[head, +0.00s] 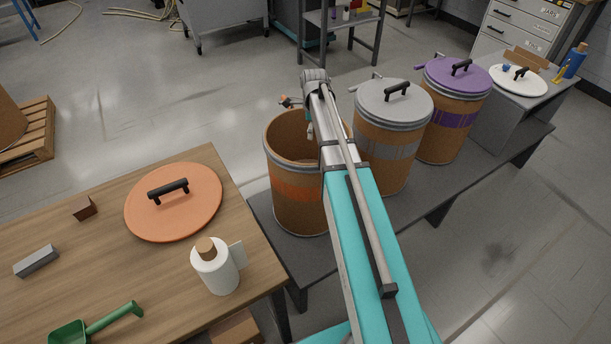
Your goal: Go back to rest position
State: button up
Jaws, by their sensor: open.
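My arm (362,230) reaches forward from the bottom of the head view, passing in front of the right side of the open drum (283,165). The arm's far joint (315,78) is above and behind that drum's rim. An orange lid (190,215) with a black handle lies flat on the wooden table (130,270).
A grey-lidded drum (388,160) and a purple-lidded drum (447,145) stand right of my arm on a low dark bench (470,180). A paper roll (217,270), a green scoop (95,327) and small blocks sit on the table. Open floor lies behind.

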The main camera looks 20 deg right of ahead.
jog(key=shift+s, duration=0.1)
dwell(0.5)
jog(key=s+a+r+n+p, duration=0.2)
jog(key=s+a+n, duration=0.5)
jog(key=s+n, duration=0.3)
jog(key=s+a+r+n+p, duration=0.3)
jog(key=s+a+n, duration=0.4)
jog(key=s+n, duration=0.4)
jog(key=n, duration=0.3)
jog(key=shift+s+a+r+n, duration=0.2)
jog(key=shift+s+a+n, duration=0.1)
jog(key=shift+a+n, duration=0.1)
dwell(0.3)
